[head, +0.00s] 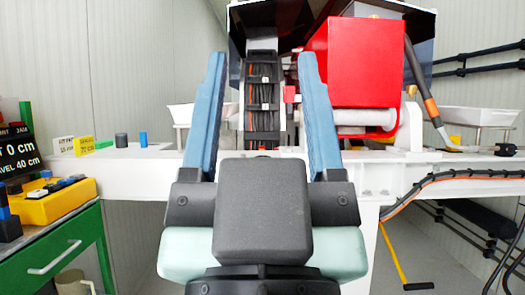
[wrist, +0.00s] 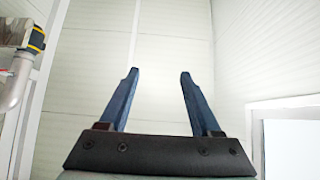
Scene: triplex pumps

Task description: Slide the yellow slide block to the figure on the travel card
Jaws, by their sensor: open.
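My gripper (head: 262,60) is open and empty, its two blue fingers pointing up and spread wide in the head view. It also shows in the wrist view (wrist: 158,75), with only pale wall between and beyond the fingers. I cannot make out a yellow slide block for certain. My arm and gripper hide the middle of the beam.
A dark cylinder (head: 121,140) and a blue one (head: 143,139) stand on the beam.

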